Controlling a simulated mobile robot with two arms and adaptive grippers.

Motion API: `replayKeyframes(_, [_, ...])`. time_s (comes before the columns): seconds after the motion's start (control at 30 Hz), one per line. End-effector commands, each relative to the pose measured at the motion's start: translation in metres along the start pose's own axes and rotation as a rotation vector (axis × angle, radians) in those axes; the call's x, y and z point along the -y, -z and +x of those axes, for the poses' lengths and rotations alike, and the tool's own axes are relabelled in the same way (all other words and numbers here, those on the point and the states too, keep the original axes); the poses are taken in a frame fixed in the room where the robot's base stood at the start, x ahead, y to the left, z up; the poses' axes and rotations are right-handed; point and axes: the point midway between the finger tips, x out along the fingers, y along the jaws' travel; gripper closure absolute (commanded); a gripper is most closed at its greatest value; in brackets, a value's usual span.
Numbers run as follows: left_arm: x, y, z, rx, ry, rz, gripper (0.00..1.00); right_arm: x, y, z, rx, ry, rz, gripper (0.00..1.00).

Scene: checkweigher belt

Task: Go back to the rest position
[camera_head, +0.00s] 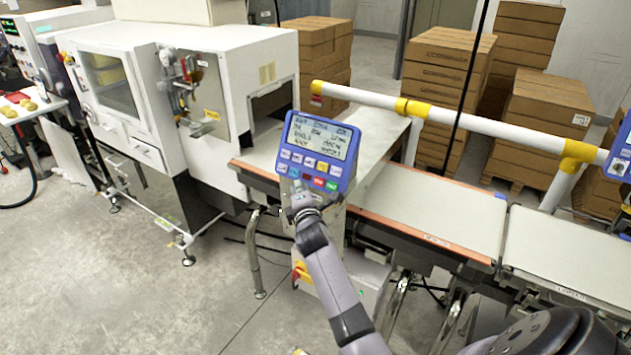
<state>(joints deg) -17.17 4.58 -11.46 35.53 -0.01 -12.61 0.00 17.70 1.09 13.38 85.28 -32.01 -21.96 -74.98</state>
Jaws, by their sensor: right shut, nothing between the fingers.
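My right gripper (300,192) is shut and empty. Its fingertips are at the lower left edge of a blue control panel (318,150) with a grey text display and rows of white, red, green and yellow buttons. I cannot tell whether the fingertips touch the panel. My right arm reaches up to it from the lower right of the picture. The gripper covers the panel's lower left corner. My left gripper is not in view.
A conveyor belt (450,212) runs right from the white machine (225,70). A white and yellow rail (480,125) stands along its far side. Stacked cardboard boxes (445,75) are behind. A second blue panel (621,150) is at the right edge. Open floor (110,290) lies front left.

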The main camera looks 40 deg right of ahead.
Motion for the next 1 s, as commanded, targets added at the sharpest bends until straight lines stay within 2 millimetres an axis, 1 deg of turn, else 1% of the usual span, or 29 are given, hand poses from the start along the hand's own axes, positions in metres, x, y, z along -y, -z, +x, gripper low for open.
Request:
replayKeyframes(0.27, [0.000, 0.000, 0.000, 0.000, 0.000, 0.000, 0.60, 0.001, 0.000, 0.000, -0.001, 0.001, 0.001, 1.00])
replayKeyframes(0.37, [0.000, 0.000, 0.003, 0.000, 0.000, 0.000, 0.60, 0.019, 0.008, -0.001, -0.017, 0.024, 0.019, 1.00])
replayKeyframes(0.43, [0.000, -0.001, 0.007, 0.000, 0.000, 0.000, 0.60, 0.046, 0.020, -0.004, -0.041, 0.060, 0.051, 1.00])
replayKeyframes(0.47, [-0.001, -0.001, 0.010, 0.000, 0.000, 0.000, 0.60, 0.062, 0.027, -0.006, -0.055, 0.082, 0.070, 1.00])
replayKeyframes(0.5, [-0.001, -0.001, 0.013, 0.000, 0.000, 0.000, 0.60, 0.086, 0.037, -0.010, -0.076, 0.116, 0.102, 1.00])
replayKeyframes(0.57, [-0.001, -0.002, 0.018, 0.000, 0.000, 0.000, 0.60, 0.127, 0.054, -0.019, -0.104, 0.177, 0.156, 1.00])
replayKeyframes(0.6, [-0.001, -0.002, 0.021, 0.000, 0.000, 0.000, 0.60, 0.155, 0.065, -0.027, -0.122, 0.221, 0.194, 1.00])
replayKeyframes(0.67, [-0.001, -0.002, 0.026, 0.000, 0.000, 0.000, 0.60, 0.197, 0.079, -0.040, -0.142, 0.289, 0.254, 1.00])
replayKeyframes(0.7, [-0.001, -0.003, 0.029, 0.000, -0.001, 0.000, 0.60, 0.225, 0.088, -0.051, -0.153, 0.335, 0.295, 1.00])
replayKeyframes(0.77, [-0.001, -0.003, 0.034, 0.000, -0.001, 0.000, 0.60, 0.266, 0.100, -0.069, -0.163, 0.406, 0.353, 1.00])
replayKeyframes(0.8, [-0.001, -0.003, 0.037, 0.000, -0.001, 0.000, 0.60, 0.294, 0.107, -0.082, -0.165, 0.454, 0.390, 1.00])
replayKeyframes(0.87, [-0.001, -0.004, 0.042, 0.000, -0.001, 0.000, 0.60, 0.334, 0.116, -0.103, -0.164, 0.528, 0.446, 1.00])
replayKeyframes(0.9, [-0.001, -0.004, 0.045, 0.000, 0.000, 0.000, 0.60, 0.360, 0.121, -0.119, -0.159, 0.576, 0.482, 1.00])
replayKeyframes(0.97, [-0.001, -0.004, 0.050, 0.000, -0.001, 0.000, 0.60, 0.399, 0.127, -0.144, -0.148, 0.650, 0.535, 1.00])
replayKeyframes(1.0, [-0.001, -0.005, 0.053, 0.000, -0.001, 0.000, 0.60, 0.424, 0.130, -0.162, -0.135, 0.699, 0.571, 1.00])
